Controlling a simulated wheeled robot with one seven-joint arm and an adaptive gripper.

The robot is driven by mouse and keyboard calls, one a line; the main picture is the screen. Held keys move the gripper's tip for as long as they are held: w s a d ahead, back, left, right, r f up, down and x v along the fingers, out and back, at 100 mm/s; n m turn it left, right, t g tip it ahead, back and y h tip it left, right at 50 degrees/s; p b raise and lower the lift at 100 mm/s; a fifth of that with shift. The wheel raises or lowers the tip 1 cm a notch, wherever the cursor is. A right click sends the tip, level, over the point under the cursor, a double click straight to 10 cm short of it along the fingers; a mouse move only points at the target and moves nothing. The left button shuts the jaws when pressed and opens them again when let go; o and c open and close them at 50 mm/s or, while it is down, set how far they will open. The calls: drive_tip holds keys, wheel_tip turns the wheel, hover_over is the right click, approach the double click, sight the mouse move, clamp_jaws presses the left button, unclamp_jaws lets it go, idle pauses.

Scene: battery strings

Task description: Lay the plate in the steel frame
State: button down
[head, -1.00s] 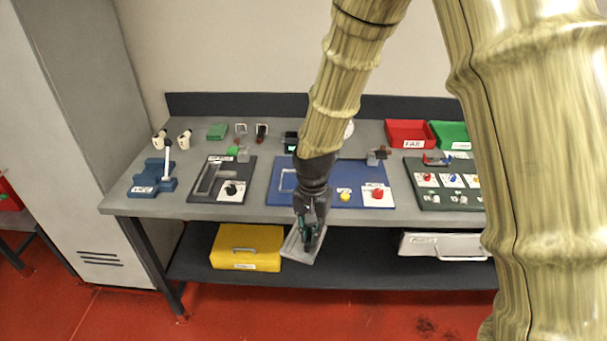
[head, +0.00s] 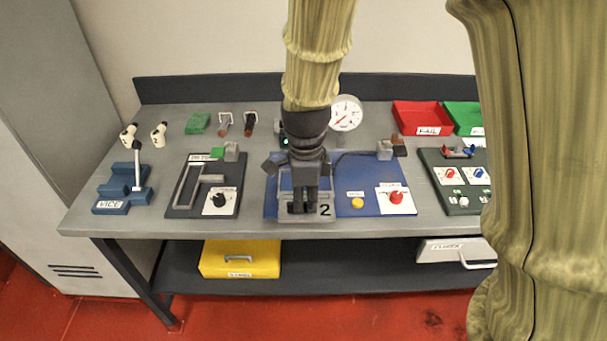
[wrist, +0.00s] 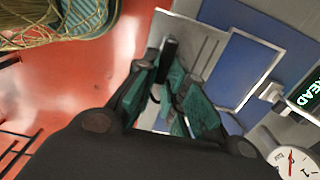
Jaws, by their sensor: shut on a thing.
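My gripper (head: 303,206) is shut on the grey plate (head: 322,215), which bears a black "2". In the head view the plate is at the front edge of the blue board, in front of the steel frame. In the wrist view the plate (wrist: 203,42) lies beyond the teal fingers (wrist: 172,88). The light outline of the steel frame (wrist: 262,41) shows beside it on the blue board (wrist: 285,38). The plate and my gripper hide most of the frame in the head view. I cannot tell whether the plate touches the board.
A gauge (head: 345,113) stands behind the blue board. A red knob (head: 396,197) and a yellow button (head: 358,203) are to the right. A dark board (head: 180,205) with a grey channel lies left. A yellow case (head: 240,262) is on the lower shelf.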

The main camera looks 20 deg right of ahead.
drive_tip(key=w+d+p, duration=0.1)
drive_tip(key=w, duration=0.3)
drive_tip(key=w+d+p, duration=0.1)
drive_tip(key=w, duration=0.3)
drive_tip(key=w+d+f, duration=0.1)
drive_tip(key=w, duration=0.3)
drive_tip(key=shift+w+d+f+p, duration=0.1)
drive_tip(key=shift+d+p, duration=0.3)
drive_tip(key=shift+f+p, duration=0.6)
drive_tip(key=shift+f, duration=1.15)
drive_tip(key=c, duration=1.5)
unclamp_jaws()
drive_tip(key=shift+f, duration=0.1)
wheel_tip(320, 180, up, 12)
drive_tip(key=b, duration=0.2)
drive_tip(key=shift+b, duration=0.35)
